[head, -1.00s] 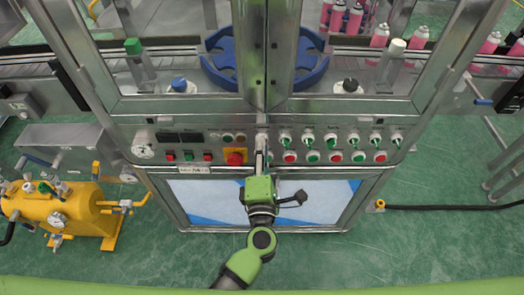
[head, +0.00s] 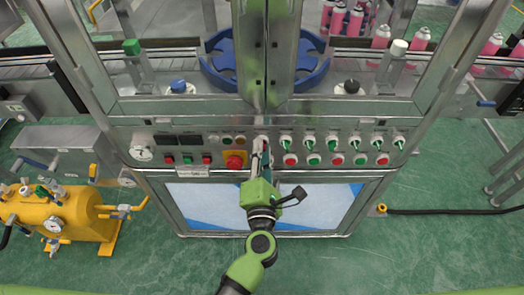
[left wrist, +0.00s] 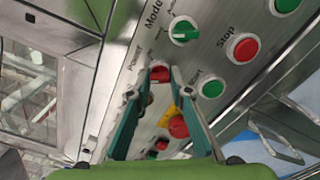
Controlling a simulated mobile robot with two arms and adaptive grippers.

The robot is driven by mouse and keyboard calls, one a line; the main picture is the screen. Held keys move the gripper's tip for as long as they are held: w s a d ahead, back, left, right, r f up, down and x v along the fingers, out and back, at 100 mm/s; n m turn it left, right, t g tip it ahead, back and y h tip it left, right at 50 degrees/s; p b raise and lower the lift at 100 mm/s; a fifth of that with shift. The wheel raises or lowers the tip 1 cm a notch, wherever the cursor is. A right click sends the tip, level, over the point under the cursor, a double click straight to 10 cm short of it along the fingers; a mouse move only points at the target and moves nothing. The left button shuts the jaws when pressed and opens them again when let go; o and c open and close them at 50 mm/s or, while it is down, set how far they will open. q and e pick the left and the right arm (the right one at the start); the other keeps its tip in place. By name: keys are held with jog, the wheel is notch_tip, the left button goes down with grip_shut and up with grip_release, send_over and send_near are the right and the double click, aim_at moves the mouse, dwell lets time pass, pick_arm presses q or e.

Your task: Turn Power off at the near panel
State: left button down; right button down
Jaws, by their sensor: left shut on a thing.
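The near panel (head: 210,150) is a grey metal strip of knobs and buttons below the machine's glass doors. My left gripper (head: 260,152) reaches up to the middle of this panel, and its fingers hide what they touch in the head view. In the left wrist view, the fingers (left wrist: 158,80) are shut around a small red knob (left wrist: 160,73), beside the lettering "POWER". The fingers hide part of this knob, and I cannot tell its setting. My right gripper is not in view.
A red emergency button (head: 234,162) on a yellow plate sits just left of the fingers. A green Mode knob (left wrist: 184,31) and a red Stop button (left wrist: 242,47) are close by. A yellow tank (head: 55,217) stands at the left.

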pick_arm(q)
jog(key=shift+f, duration=0.1)
jog(key=c, duration=1.8)
grip_release()
jog(key=shift+c, duration=0.2)
jog(key=s, duration=1.2)
jog(key=s+a+f+m+g+h, duration=0.1)
jog(key=s+f+m+g+h, duration=0.15)
jog(key=f+m, duration=1)
jog(key=s+a+f+m+g+h, duration=0.15)
jog(key=s+f+m+g, duration=0.3)
jog(key=f, duration=1.55)
jog(key=s+a+f+m+g+y, duration=0.1)
jog(key=s+a+f+m+g, duration=0.15)
jog(key=s+a+f, duration=0.35)
jog(key=s+a+f+m+g, duration=0.2)
jog(key=s+f+m, duration=0.15)
jog(key=f, duration=0.35)
jog(key=s+a+f+m+g+y, duration=0.1)
jog(key=s+a+f+g, duration=0.1)
jog(key=s+a+f, duration=0.2)
jog(key=s+a+f+m+g+y, duration=0.2)
jog(key=s+a+f+g, duration=0.1)
jog(key=s+a, duration=0.6)
jog(key=s+f, duration=0.1)
jog(key=s, duration=0.2)
jog(key=shift+s+f+m, duration=0.2)
jog(key=shift+m, duration=0.1)
